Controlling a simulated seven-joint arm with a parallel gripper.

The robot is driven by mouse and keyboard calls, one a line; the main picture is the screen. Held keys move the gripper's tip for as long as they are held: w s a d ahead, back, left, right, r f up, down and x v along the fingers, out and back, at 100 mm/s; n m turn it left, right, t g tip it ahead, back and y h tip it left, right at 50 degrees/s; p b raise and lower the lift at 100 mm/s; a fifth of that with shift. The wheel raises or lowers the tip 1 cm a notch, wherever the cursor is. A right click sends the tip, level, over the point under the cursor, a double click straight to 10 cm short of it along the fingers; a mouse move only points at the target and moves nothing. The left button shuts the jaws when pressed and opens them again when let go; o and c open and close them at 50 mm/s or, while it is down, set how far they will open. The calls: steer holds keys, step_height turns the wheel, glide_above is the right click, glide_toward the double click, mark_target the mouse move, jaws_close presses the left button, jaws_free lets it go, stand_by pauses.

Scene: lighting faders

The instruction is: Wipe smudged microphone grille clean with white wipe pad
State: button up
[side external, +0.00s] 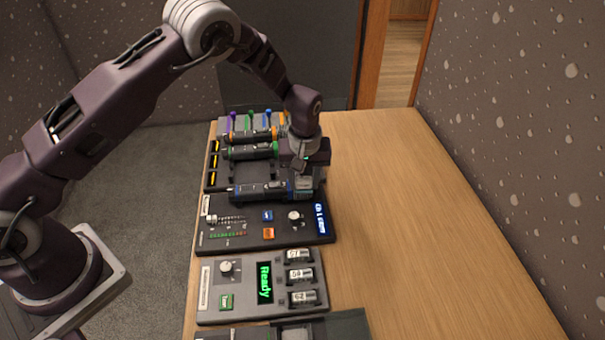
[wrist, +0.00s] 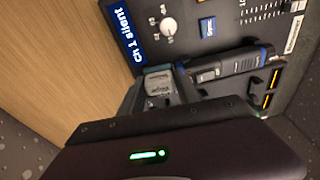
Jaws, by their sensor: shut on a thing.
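My gripper (side external: 305,172) is at the right end of the blue-ringed microphone (side external: 260,191), low over the desk equipment. It is shut on a small pale grey-white block, which I take to be the wipe pad (side external: 304,184). The pad also shows in the wrist view (wrist: 158,84), with lettering too small to read. In the wrist view the microphone (wrist: 228,66) lies with its head end right beside the pad. Its grille is mostly hidden by the pad and gripper, so I cannot tell whether they touch or whether smudges show.
Microphones with green (side external: 250,152) and orange (side external: 250,135) rings lie behind. In front is a fader console with a blue "Ch 1 silent" display (side external: 321,218), then a panel reading "Ready" (side external: 265,282). The wooden desk (side external: 400,220) is clear on the right.

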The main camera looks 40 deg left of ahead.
steer(key=w+a, duration=0.4)
steer(key=shift+a, duration=0.1)
step_height(320, 180, up, 8)
steer(key=shift+r, duration=0.15)
stand_by(0.6)
stand_by(0.4)
